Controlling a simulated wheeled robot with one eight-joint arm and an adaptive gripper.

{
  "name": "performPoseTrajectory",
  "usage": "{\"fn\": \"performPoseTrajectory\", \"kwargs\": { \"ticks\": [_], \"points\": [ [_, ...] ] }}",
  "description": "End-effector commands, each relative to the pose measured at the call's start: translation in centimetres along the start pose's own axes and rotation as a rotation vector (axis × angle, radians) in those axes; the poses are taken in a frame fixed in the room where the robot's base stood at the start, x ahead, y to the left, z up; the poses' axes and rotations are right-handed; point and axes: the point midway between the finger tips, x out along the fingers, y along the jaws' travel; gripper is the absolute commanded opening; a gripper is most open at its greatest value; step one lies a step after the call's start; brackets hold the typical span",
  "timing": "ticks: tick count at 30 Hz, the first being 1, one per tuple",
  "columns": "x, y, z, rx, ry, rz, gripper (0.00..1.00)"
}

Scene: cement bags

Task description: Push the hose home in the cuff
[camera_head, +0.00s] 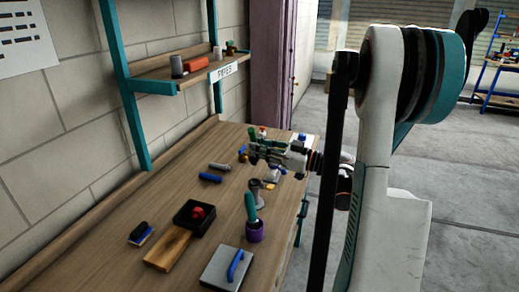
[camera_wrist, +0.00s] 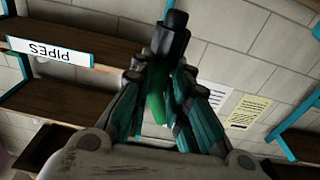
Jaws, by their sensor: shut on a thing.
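My gripper (camera_head: 262,151) is over the far part of the wooden bench, its jaws pointing left in the head view. In the wrist view my gripper (camera_wrist: 165,76) is shut on a green piece (camera_wrist: 158,106) with a stepped black end (camera_wrist: 174,34) that sticks out past the fingertips. I cannot tell whether this is the hose, or whether any of it sits in a cuff. No cuff can be made out for sure; the fingers hide part of the held piece.
The bench (camera_head: 190,225) holds a grey cylinder (camera_head: 219,167), a blue cylinder (camera_head: 210,177), a purple cup (camera_head: 255,232), a float (camera_head: 228,266), a brush (camera_head: 141,234) and a black tray (camera_head: 180,218). A shelf labelled PIPES (camera_head: 223,72) is on the wall behind.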

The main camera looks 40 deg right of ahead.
Motion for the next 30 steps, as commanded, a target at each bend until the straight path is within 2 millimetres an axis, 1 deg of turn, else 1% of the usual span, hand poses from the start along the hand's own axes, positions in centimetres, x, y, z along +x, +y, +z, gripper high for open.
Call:
{"fn": "performPoseTrajectory", "kwargs": {
  "ticks": [3,8,18,21,25,30],
  "points": [
    [-0.1,0.0,0.2,-0.001,0.002,0.007,0.00],
    [-0.2,-0.1,1.4,-0.001,0.002,0.007,0.00],
    [-0.4,-0.1,4.9,-0.001,0.001,0.007,0.00],
    [-0.4,-0.2,5.6,-0.001,0.001,0.007,0.00],
    [-0.5,-0.2,6.0,-0.001,0.001,0.007,0.00],
    [-0.5,-0.2,6.0,-0.001,0.001,0.007,0.00]
  ]
}}
